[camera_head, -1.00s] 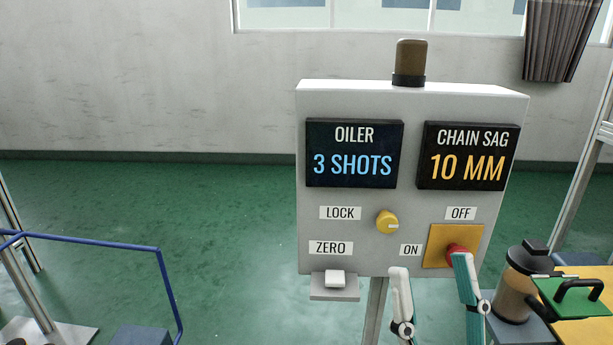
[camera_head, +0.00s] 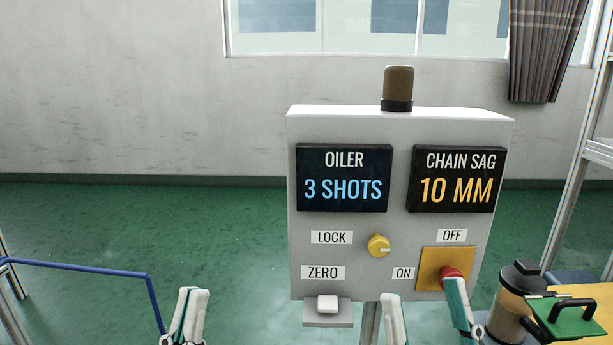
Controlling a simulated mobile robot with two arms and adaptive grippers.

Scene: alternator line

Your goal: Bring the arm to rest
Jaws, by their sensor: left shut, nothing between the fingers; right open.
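My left gripper (camera_head: 187,314) stands at the bottom edge, left of the control box. Its fingers are together, with nothing between them. My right gripper (camera_head: 427,312) is open, with its fingers apart in front of the lower part of the box. Its right, teal-sided finger overlaps the edge of a red knob (camera_head: 451,273) on a yellow plate (camera_head: 431,262). Whether it touches the knob, I cannot tell. The grey control box (camera_head: 399,229) shows "3 SHOTS" and "10 MM". The rest of both arms is below the picture.
A yellow knob (camera_head: 378,245) and a white ZERO button (camera_head: 327,304) are on the box. A brown-topped beacon (camera_head: 398,84) stands on it. A brown container (camera_head: 513,303) and green handled item (camera_head: 566,317) are at right. A blue rail (camera_head: 90,268) is at left.

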